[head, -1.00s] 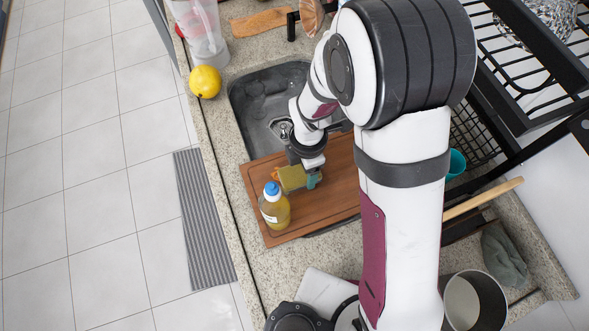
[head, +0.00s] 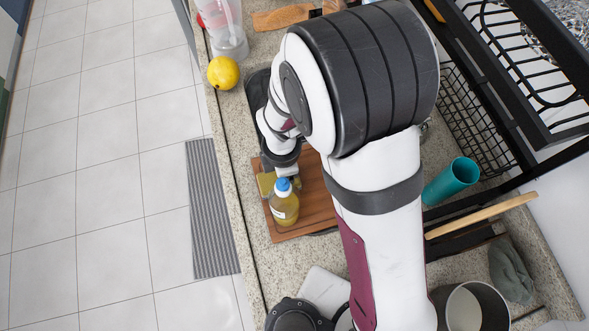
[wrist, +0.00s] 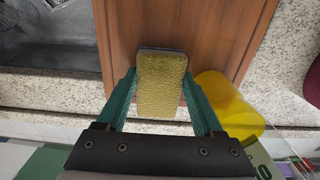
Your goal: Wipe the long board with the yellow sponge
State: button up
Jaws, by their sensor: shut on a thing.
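The long brown board (head: 318,212) lies across the sink, partly hidden by my arm. In the wrist view its wood (wrist: 225,35) spreads behind the sponge. My gripper (wrist: 160,88) has teal fingers shut on the sides of the yellow sponge (wrist: 162,90), which has a dark edge at its far end. In the head view the sponge (head: 265,184) shows only in part, at the board's left edge behind the bottle. I cannot tell whether it touches the board.
A bottle with a blue cap (head: 284,207) stands on the board, close to the sponge. The sink (wrist: 50,40) is beside the board. A lemon (head: 223,72) sits on the counter. A teal cup (head: 452,180) and a dark rack (head: 475,115) are to the right.

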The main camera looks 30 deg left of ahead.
jog(key=shift+r, duration=4)
jog(key=shift+w, duration=0.1)
jog(key=w+r+m, duration=0.4)
jog(key=r+m, duration=0.5)
jog(key=r, duration=0.4)
jog(key=w+d+r+m, duration=0.1)
jog(key=w+r+m, duration=0.3)
jog(key=r+m, duration=0.6)
notch_tip(320, 180, up, 4)
jog(key=shift+w+d+f, duration=0.15)
jog(key=shift+w+f, duration=0.05)
jog(key=shift+w, duration=0.05)
